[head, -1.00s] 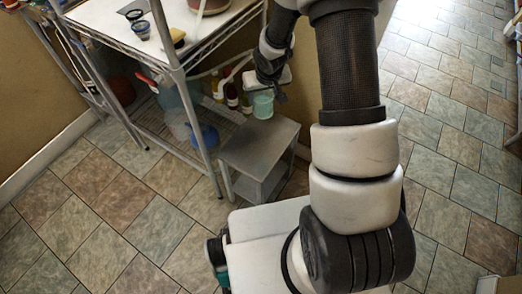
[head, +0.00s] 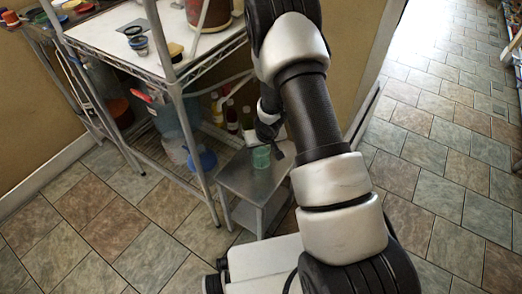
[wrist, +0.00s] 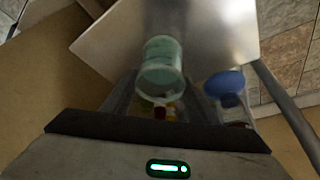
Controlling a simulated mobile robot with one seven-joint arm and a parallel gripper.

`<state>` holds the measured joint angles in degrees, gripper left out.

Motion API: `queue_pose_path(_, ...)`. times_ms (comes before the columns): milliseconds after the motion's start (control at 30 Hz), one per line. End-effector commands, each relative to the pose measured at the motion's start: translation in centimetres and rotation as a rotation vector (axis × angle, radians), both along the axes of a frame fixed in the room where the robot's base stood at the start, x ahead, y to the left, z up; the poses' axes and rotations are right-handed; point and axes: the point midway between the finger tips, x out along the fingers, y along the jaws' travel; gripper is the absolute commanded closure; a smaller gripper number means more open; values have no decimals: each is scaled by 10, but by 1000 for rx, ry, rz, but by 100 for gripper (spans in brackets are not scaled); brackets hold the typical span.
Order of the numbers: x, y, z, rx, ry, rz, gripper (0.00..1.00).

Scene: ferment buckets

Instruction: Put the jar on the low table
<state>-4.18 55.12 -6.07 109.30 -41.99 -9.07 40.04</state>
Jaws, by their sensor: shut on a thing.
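The jar (head: 261,158) is small, pale green and see-through. In the wrist view the jar (wrist: 162,60) sits upright-looking between the two fingers of my gripper (wrist: 163,92), which is shut on it. The low table (head: 245,178) is a grey metal stand with a lower shelf. In the head view the jar and my gripper (head: 271,148) appear over the back part of its top. In the wrist view the jar overlaps the bare metal top (wrist: 225,25). I cannot tell whether the jar touches it. My arm hides the table's right side.
A wire shelf rack (head: 188,70) stands left of the low table, with small bowls and a large pot (head: 208,12) on top. Bottles (head: 231,115) and a blue object (head: 202,160) are on its lower level. Tiled floor (head: 440,170) is open at the right.

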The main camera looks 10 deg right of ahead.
Motion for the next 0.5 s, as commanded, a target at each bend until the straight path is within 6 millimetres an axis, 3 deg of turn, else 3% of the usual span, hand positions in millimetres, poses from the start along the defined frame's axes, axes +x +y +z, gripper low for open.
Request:
queue_pose_path(367,1,0,-7,0,-3,0,100)
queue_pose_path(400,1,0,-7,0,-2,1,45)
queue_pose_path(500,1,0,-6,0,-2,1,28)
